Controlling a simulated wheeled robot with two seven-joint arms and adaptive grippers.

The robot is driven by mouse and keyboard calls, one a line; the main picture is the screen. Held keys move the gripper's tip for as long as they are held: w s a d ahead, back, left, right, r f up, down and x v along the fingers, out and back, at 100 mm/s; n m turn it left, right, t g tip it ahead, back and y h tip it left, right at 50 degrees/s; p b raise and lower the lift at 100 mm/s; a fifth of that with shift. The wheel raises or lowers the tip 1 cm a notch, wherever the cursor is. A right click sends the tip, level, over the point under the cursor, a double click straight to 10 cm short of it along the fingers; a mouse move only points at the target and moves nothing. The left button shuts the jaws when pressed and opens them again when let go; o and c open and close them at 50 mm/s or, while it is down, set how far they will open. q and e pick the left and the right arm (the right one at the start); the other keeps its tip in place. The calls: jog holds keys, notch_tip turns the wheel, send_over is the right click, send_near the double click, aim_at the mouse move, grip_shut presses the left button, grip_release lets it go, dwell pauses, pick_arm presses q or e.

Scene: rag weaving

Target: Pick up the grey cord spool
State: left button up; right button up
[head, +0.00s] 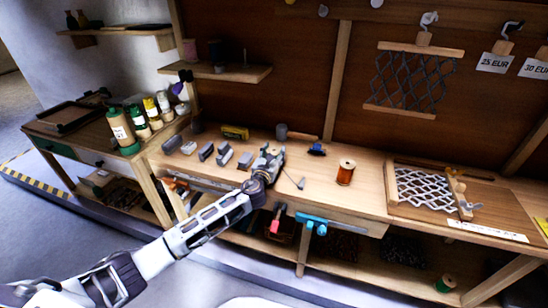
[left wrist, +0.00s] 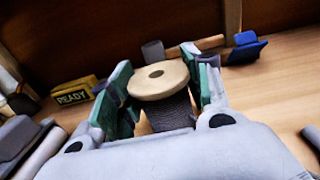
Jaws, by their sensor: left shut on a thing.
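The grey cord spool (left wrist: 165,100) has a pale wooden flange with a central hole on top and dark grey cord wound below it. It stands roughly upright between the green-padded fingers of my left gripper (left wrist: 162,92), which is shut on it. In the head view my left gripper (head: 270,160) is over the back middle of the workbench (head: 322,190) and hides most or all of the spool. I cannot tell whether the spool touches the bench. My right gripper is in neither view.
An orange-brown spool (head: 345,174) stands to the right. A mallet (head: 282,131) and a blue object (head: 317,149) lie behind. A yellow-and-black READY box (head: 235,132) and several grey bundles (head: 206,152) lie left. A frame with netting (head: 425,190) is farther right.

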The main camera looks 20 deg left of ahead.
pick_arm(q)
jog(key=shift+r, duration=0.1)
jog(key=shift+r, duration=0.55)
notch_tip(320, 180, up, 9)
jog(key=p, duration=0.2)
jog(key=shift+f, duration=0.15)
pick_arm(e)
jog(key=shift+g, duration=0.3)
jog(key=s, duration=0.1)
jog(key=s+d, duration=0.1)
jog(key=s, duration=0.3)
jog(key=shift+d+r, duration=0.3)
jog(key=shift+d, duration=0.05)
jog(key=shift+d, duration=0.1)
